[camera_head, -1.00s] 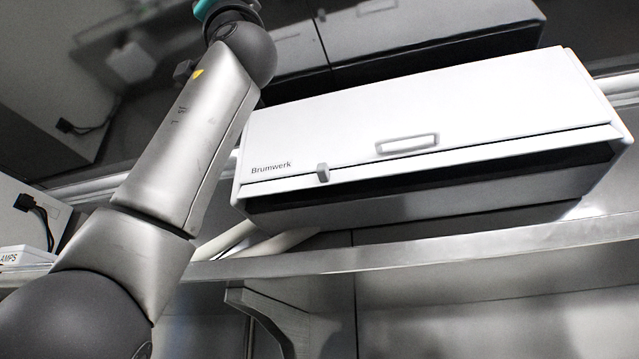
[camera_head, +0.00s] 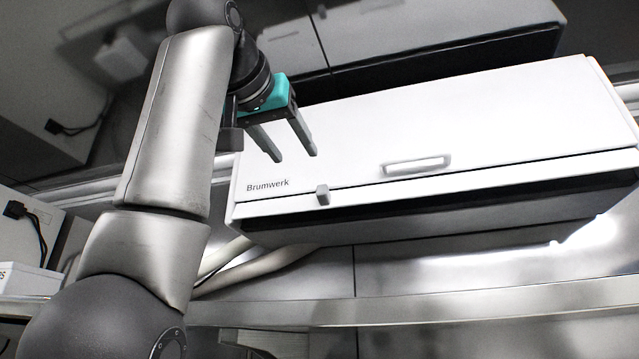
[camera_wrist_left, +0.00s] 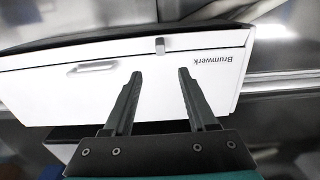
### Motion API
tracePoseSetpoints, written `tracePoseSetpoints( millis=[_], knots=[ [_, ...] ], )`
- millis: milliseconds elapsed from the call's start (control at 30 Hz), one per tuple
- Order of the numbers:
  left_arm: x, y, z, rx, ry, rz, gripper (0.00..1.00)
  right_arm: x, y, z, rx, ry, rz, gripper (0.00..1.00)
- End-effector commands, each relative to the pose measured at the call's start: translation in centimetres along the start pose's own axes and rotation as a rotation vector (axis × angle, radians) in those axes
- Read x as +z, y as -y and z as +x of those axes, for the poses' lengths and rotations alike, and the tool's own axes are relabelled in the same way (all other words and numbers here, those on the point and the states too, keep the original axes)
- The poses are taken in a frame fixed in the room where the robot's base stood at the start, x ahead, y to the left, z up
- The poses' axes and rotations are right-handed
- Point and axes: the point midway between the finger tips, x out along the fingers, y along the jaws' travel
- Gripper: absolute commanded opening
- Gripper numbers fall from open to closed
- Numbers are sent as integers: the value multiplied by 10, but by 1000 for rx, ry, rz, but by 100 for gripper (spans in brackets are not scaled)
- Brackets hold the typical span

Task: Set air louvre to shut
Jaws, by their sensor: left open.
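The white air unit marked "Brumwerk" (camera_head: 500,115) is mounted on the wall in the head view. Its long dark louvre opening (camera_head: 480,201) runs along the lower front edge. A small grey tab (camera_head: 322,195) sticks out at that edge, right of the lettering; it also shows in the left wrist view (camera_wrist_left: 160,46). A grey rectangular handle (camera_head: 416,164) is on the front panel. My left gripper (camera_head: 297,158) is open and empty, in front of the panel's left part, above the tab in the picture and apart from it. My right gripper is out of view.
A metal rail (camera_head: 420,310) runs below the unit. Pale pipes (camera_head: 255,262) come out under its left end. A grey box with a black plug (camera_head: 14,209) and a white box (camera_head: 28,280) are at the far left. Space below the unit looks free.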

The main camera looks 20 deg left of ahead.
Motion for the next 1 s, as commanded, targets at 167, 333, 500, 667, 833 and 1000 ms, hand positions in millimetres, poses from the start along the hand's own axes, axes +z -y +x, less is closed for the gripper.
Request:
tracePoseSetpoints(
  millis=[167, 333, 500, 667, 833, 1000],
  knots=[
    [0, 0, 22, 1, 7, 0, 57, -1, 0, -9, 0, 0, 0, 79],
    [-2, 0, 57, 0, 7, 0, 57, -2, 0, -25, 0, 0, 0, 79],
    [-3, 0, 94, -1, 6, 0, 57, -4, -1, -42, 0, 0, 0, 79],
    [-3, 1, 123, -1, 4, -1, 57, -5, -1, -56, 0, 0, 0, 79],
    [-2, 0, 142, -1, 2, -1, 57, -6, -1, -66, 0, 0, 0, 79],
    [0, 0, 150, -1, 0, 0, 57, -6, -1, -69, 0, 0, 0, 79]
  ],
)
